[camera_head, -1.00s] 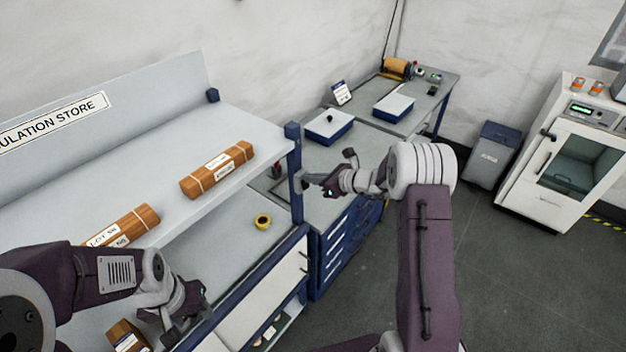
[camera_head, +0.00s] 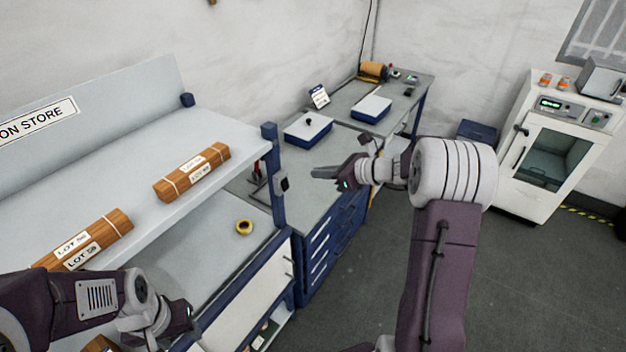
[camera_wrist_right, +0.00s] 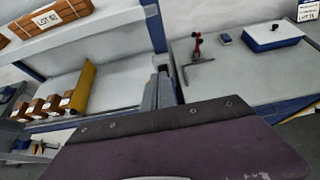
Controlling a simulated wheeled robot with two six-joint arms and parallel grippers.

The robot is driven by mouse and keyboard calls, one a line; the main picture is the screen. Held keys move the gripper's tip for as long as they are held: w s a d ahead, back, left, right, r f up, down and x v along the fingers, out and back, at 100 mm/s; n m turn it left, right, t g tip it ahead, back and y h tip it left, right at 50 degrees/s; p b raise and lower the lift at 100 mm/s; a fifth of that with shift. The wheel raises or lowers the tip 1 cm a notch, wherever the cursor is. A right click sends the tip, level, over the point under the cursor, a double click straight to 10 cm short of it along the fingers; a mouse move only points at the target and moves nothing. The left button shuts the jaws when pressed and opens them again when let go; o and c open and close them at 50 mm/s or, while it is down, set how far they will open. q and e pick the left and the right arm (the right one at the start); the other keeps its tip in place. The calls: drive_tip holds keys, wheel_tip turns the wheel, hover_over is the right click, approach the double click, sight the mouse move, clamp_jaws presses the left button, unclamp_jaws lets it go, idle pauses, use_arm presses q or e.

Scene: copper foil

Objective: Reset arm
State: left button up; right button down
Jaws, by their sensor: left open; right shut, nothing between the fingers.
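My right gripper (camera_head: 324,173) is shut and empty. It hangs in the air in front of the grey workbench (camera_head: 290,205), beside the blue shelf post. In the right wrist view its closed grey fingers (camera_wrist_right: 159,92) point ahead, with the dark purple arm cover filling the lower part. My left gripper (camera_head: 180,326) is open at the lower left, near the front of the lower shelf; part of its fingers is hard to make out.
Copper-coloured wrapped packs (camera_head: 192,172) lie on the upper shelf (camera_head: 150,140). Blue-and-white boxes (camera_head: 308,128) stand on the benches. A white oven cabinet (camera_head: 548,150) stands at right. The floor (camera_head: 520,270) between is clear.

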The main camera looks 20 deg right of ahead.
drive_tip(key=s+a+f+n+g+y+b, duration=0.1)
drive_tip(key=s+a+f+n+b, duration=0.15)
drive_tip(key=a, duration=0.35)
drive_tip(key=s+a+f+n+g+b, duration=0.1)
drive_tip(key=s+a+n+g+b, duration=0.15)
drive_tip(key=a+b, duration=0.2)
drive_tip(key=s+a+f+n+g+h+b, duration=0.2)
drive_tip(key=s+a+f+n+g, duration=0.3)
drive_tip(key=s+f, duration=0.55)
use_arm(q)
wheel_tip(320, 180, down, 10)
drive_tip(key=b, duration=0.1)
drive_tip(key=shift+s+f+b, duration=0.2)
drive_tip(key=shift+s+b, duration=0.1)
drive_tip(key=shift+s, duration=0.05)
use_arm(e)
drive_tip(key=s+d+f+n+h, duration=0.3)
drive_tip(key=s+d+f+n, duration=0.1)
drive_tip(key=n, duration=0.5)
drive_tip(key=s+d+f+n+h, duration=0.3)
drive_tip(key=s+d+f+n, duration=0.1)
drive_tip(key=s+d+n, duration=0.3)
drive_tip(key=shift+s+f+n+h, duration=0.25)
drive_tip(key=shift+s+n+h, duration=0.25)
drive_tip(key=shift+n, duration=0.6)
use_arm(q)
drive_tip(key=shift+d, duration=0.15)
use_arm(e)
drive_tip(key=shift+s, duration=0.15)
